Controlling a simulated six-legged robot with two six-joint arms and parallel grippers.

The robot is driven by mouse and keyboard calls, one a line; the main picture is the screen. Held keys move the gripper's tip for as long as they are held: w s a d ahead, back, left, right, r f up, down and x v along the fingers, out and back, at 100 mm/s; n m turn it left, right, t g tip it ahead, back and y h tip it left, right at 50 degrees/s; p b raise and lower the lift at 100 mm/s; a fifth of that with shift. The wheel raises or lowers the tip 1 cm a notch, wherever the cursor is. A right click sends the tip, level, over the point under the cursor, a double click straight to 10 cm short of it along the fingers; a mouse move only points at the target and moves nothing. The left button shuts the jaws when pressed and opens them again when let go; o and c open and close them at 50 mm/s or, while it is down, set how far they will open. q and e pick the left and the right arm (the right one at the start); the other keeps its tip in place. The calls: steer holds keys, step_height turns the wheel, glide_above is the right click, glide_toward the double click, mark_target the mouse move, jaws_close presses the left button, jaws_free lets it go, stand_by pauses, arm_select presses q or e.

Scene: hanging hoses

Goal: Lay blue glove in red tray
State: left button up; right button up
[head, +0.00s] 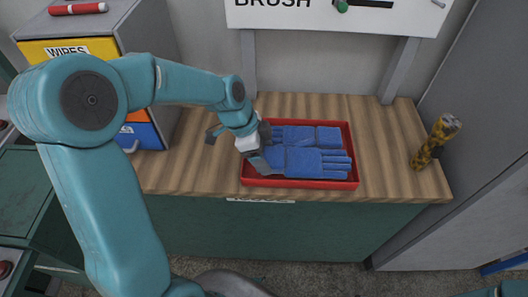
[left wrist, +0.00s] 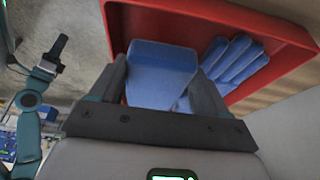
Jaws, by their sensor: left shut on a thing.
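The red tray (head: 300,184) lies on the wooden counter. Two blue gloves are inside it, side by side. The front blue glove (head: 305,162) has its fingers pointing right. My left gripper (head: 263,160) is at the tray's left end, shut on this glove's cuff. In the left wrist view, the cuff (left wrist: 160,72) sits between the two fingers, above the red tray (left wrist: 225,12). The back glove (head: 325,137) has its fingers to the left; they also show in the left wrist view (left wrist: 235,60). My right gripper (left wrist: 50,55) appears small at the left wrist view's edge; its jaws are unclear.
A drawer unit with a yellow WIPES front (head: 68,50) stands to the left, with a red marker (head: 78,9) on top. A yellow-and-black patterned can-like object (head: 436,140) stands at the counter's right end. A white BRUSH board (head: 335,18) hangs behind. Counter beside the tray is clear.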

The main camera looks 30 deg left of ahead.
arm_select(q)
steer(key=o, duration=1)
steer(key=shift+r, duration=0.15)
steer(key=v, duration=1.6)
steer(key=shift+r, duration=0.1)
